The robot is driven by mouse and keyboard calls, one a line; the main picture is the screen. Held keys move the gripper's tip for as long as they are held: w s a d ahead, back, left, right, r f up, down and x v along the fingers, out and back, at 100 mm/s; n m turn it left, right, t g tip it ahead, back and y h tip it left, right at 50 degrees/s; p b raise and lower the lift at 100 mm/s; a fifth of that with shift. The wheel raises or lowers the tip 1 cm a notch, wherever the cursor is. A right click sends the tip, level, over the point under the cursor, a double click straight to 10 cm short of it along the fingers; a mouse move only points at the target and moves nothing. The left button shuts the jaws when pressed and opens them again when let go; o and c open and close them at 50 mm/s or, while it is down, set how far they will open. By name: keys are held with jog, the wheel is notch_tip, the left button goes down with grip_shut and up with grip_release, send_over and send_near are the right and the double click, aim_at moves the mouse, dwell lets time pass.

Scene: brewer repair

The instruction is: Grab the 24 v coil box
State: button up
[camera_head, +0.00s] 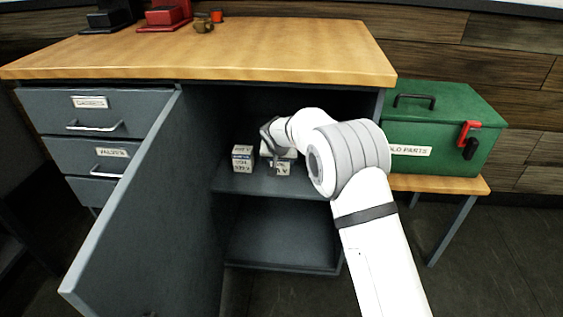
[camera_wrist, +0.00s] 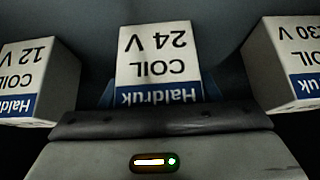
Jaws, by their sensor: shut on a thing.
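The 24 V coil box (camera_wrist: 158,60) is in the middle of the wrist view, white with a blue Haldruk band, its print upside down. My gripper (camera_head: 268,143) is inside the open cabinet in the head view, shut on this box. The fingertips are hard to make out, and my wrist hides part of the area.
A 12 V coil box (camera_wrist: 35,75) stands to the left and a 230 V box (camera_wrist: 290,65) to the right, both close. The cabinet door (camera_head: 140,215) stands open at the left. A shelf (camera_head: 230,183) lies beneath the boxes, and the worktop (camera_head: 210,55) is above.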

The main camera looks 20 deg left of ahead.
jog(key=shift+c, duration=0.6)
jog(key=shift+r, duration=0.2)
